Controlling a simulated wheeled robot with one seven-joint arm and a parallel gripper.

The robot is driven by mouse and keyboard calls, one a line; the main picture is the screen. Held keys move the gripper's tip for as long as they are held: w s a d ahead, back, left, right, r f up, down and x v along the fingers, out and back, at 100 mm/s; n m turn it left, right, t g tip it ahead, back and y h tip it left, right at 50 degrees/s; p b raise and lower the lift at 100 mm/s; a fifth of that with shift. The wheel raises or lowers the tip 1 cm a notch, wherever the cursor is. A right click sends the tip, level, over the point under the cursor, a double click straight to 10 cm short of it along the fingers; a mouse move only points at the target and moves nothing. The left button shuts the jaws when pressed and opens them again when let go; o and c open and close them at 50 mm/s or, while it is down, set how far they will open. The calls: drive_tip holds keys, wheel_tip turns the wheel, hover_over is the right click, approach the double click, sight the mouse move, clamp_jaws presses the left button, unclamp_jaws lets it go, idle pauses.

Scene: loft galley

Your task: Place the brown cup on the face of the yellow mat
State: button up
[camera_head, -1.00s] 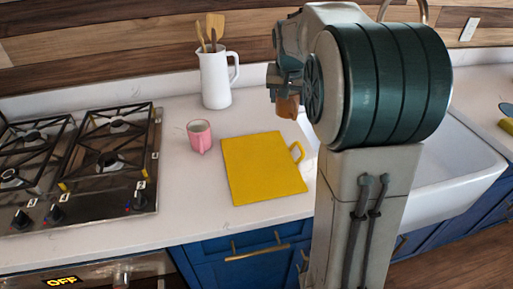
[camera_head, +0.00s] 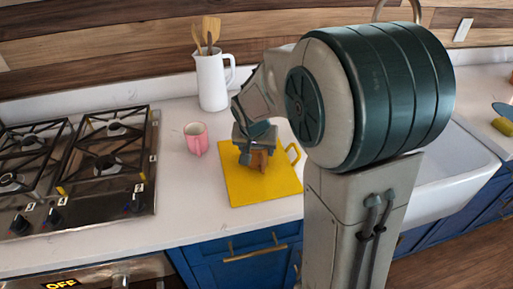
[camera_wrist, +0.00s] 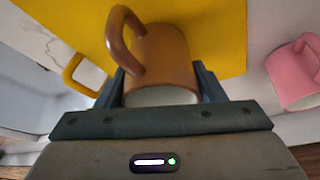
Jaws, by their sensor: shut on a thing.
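The brown cup (camera_wrist: 165,58) is between the fingers of my gripper (camera_wrist: 163,88), which is shut on it. In the wrist view its handle shows at the upper left and its pale rim faces my gripper. In the head view the cup (camera_head: 259,160) shows partly below my gripper (camera_head: 257,150), over the middle of the yellow mat (camera_head: 240,192). The mat lies flat on the counter with its loop handle at the right; it also shows in the wrist view (camera_wrist: 222,30). I cannot tell whether the cup touches the mat.
A pink cup (camera_head: 196,139) stands just left of the mat. A white pitcher (camera_head: 212,82) with wooden utensils stands behind it. A gas stove (camera_head: 100,165) is at the left, a white sink (camera_head: 450,180) at the right. The counter's front edge is near the mat.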

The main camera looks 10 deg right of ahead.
drive_tip(key=shift+f, duration=0.2)
drive_tip(key=o, duration=1.1)
drive_tip(key=shift+r, duration=0.1)
drive_tip(key=shift+r, duration=0.25)
drive_tip(key=v, duration=1.1)
drive_tip(key=s+f+n, duration=0.1)
drive_tip(key=s, duration=0.5)
drive_tip(key=s+d+f+n+y, duration=0.1)
drive_tip(key=s+f+n, duration=0.1)
drive_tip(key=s, duration=0.3)
drive_tip(key=s+f+n+g, duration=0.1)
drive_tip(key=s+f, duration=0.1)
drive_tip(key=s, duration=0.4)
drive_tip(key=shift+s+d+f+y, duration=0.2)
drive_tip(key=shift+s+d+y, duration=0.1)
drive_tip(key=shift+s+y, duration=0.1)
drive_tip(key=shift+w, duration=0.1)
